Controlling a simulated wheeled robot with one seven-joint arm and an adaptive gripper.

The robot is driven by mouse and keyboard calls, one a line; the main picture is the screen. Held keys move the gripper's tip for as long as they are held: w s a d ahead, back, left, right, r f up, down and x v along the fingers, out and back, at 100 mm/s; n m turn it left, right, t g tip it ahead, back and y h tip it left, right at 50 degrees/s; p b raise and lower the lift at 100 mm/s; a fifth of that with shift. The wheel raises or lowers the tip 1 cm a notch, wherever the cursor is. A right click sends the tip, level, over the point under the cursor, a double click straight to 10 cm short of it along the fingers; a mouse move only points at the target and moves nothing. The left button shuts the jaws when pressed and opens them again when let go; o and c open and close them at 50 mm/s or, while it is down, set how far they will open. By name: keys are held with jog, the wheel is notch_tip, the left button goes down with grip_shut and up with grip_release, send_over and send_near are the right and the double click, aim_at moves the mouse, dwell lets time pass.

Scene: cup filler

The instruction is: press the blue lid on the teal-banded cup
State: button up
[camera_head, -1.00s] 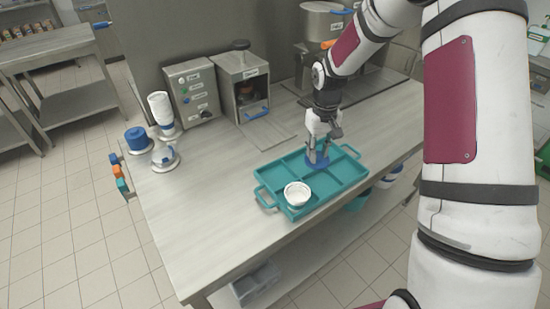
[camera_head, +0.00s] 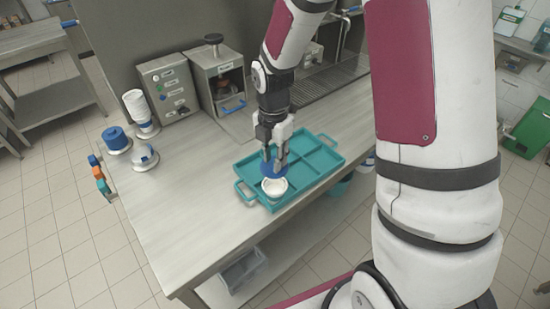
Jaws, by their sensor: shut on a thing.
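A white cup (camera_head: 274,188) stands upright in the near left compartment of the teal tray (camera_head: 318,180). No teal band can be made out on it at this size. My gripper (camera_head: 273,161) points down and is shut on the blue lid (camera_head: 268,172). The lid is at the back edge of the cup's mouth in the picture and overlaps it. The cup's white inside still shows in front of the lid. I cannot tell whether lid and cup touch. The fingers hide part of the lid.
A stack of white cups (camera_head: 136,104), a blue stack (camera_head: 116,139) and a white-and-blue item (camera_head: 145,155) stand at the left. A control box (camera_head: 170,88) and a machine (camera_head: 217,80) stand behind. The counter (camera_head: 187,195) left of the tray is clear.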

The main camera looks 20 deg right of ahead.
aim_at(275, 184)
jog(key=shift+s+a+n, duration=0.1)
jog(key=shift+s+n, duration=0.25)
jog(key=shift+n, duration=0.25)
jog(key=shift+f, duration=0.1)
jog(key=shift+f+b, duration=1.45)
jog(key=shift+f, duration=1.7)
jog(key=shift+w, duration=0.1)
jog(key=shift+f, duration=0.3)
jog(key=o, duration=0.9)
